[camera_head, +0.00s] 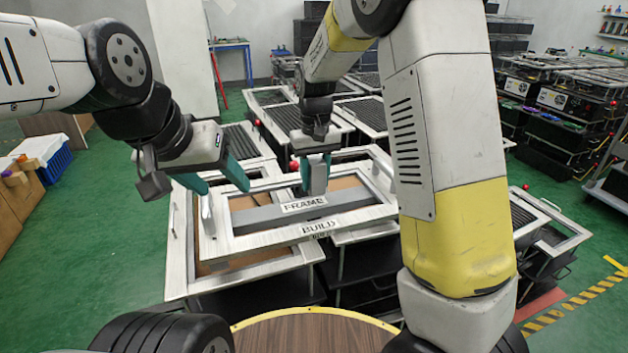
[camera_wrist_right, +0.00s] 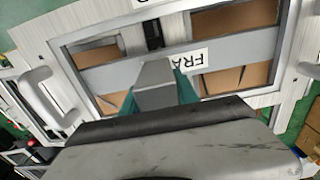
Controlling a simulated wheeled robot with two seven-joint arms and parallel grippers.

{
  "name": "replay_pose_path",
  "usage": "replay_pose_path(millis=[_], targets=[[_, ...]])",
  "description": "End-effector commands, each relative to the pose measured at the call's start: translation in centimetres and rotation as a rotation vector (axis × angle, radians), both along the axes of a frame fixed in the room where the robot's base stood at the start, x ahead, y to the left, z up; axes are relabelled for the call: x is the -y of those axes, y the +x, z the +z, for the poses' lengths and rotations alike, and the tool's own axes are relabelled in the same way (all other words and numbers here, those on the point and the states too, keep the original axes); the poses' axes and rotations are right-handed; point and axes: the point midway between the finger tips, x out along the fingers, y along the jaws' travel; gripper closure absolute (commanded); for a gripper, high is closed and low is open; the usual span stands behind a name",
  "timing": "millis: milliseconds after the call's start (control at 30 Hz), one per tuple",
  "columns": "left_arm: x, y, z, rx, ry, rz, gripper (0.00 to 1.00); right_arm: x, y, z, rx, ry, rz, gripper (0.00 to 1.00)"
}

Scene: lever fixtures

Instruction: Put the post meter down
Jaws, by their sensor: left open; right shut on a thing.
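My right gripper (camera_head: 316,176) is shut on a small grey block, which I take to be the post meter (camera_wrist_right: 156,78). The fingers hide part of it. The gripper points down over the grey crossbar marked FRAME (camera_head: 303,205) of the white fixture marked BUILD (camera_head: 270,236). In the right wrist view the block is between the teal fingers, close to the crossbar; I cannot tell whether it touches. My left gripper (camera_head: 219,182) is open and empty, with teal fingers apart over the left part of the fixture.
White handles stand on the fixture, one at its left (camera_head: 207,214). Brown panels (camera_head: 262,216) show inside the frame. More dark racks (camera_head: 545,115) stand at the right. A round wooden top with a yellow rim (camera_head: 315,330) is at the front. Green floor is open at the left.

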Motion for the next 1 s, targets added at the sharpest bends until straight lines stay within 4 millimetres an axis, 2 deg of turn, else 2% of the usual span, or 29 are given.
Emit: replay_pose_path(millis=[267,633,667,767,1000], targets=[[0.0,0.0,0.0,0.0,0.0,0.0,0.42,0.0,-0.1,-3.3,-0.003,-0.002,0.0,1.0],[0.0,0.0,0.0,0.0,0.0,0.0,0.42,0.0,-0.1,-3.7,-0.001,0.0,-0.001,1.0],[0.0,0.0,0.0,0.0,0.0,0.0,0.42,0.0,-0.1,-3.8,-0.002,-0.001,-0.001,0.62],[0.0,0.0,0.0,0.0,0.0,0.0,0.42,0.0,-0.1,-3.8,-0.001,0.0,0.0,0.42],[0.0,0.0,0.0,0.0,0.0,0.0,0.42,0.0,-0.1,-3.7,-0.001,0.0,0.0,0.42]])
